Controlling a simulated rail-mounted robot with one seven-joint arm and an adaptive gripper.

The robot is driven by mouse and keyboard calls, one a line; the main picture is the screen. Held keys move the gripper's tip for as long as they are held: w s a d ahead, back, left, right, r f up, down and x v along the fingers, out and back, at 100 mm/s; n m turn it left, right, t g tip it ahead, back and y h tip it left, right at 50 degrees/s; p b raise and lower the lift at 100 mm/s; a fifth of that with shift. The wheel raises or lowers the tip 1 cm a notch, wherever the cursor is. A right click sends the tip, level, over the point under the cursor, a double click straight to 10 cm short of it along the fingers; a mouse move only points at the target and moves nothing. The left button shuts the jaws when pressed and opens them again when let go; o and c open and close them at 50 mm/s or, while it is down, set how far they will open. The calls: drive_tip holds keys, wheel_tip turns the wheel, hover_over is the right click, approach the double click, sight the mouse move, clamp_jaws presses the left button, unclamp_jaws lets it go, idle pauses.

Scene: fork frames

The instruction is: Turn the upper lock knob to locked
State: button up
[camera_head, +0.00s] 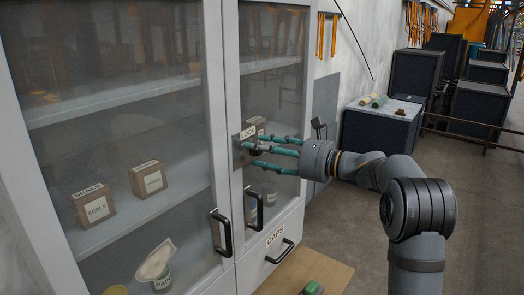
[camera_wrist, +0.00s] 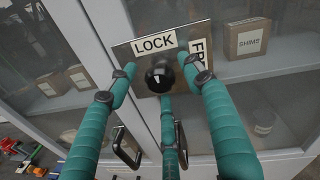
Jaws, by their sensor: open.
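In the wrist view a round black knob (camera_wrist: 160,77) sits on a metal plate (camera_wrist: 145,85) on the cabinet door frame. The plate bears a LOCK label (camera_wrist: 153,43) and a second label, partly hidden, starting "FR". My gripper (camera_wrist: 158,72) has three teal fingers, spread open around the knob, with the knob between their tips. I cannot tell whether any finger touches it. In the head view my gripper (camera_head: 254,148) reaches the plate (camera_head: 237,153) from the right, and its fingers hide the knob. No pointer on the knob is clear.
The cabinet has glass doors with black handles (camera_head: 223,232) below the plate and a CAPS drawer (camera_head: 270,248). Boxes (camera_head: 94,206) stand on shelves behind the glass. A wooden surface (camera_head: 325,268) with a green item lies below. Dark crates (camera_head: 380,130) stand at right.

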drive_tip(key=v, duration=1.2)
drive_tip(key=w+a+m+p, duration=0.1)
drive_tip(key=w+a, duration=0.4)
drive_tip(key=a, duration=0.5)
drive_tip(key=shift+w+a+f+p, duration=0.2)
drive_tip(key=shift+a+f+p, duration=0.1)
drive_tip(key=shift+a, duration=0.05)
drive_tip(key=shift+f+b, duration=0.1)
drive_tip(key=shift+b, duration=0.3)
